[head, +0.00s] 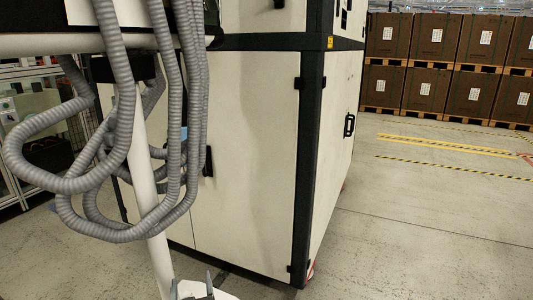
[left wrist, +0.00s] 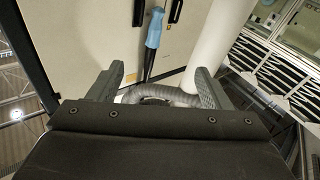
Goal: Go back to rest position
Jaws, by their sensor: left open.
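My left gripper (head: 208,285) shows at the bottom edge of the head view, low in front of the pale cabinet, with its fingers pointing up. In the left wrist view the left gripper (left wrist: 159,70) has its two dark fingers spread apart with nothing held between them. A blue-handled tool (left wrist: 155,28) hangs beyond the fingers, in front of the cabinet, apart from the gripper. In the head view only a small blue part (head: 184,133) shows behind the hoses. My right gripper is not in view.
Grey ribbed hoses (head: 60,185) hang in loops around a white pole (head: 146,190) at the left. The large cabinet (head: 245,150) fills the middle. Boxes on pallets (head: 435,90) are stacked at the back right. The floor (head: 430,230) at the right is clear.

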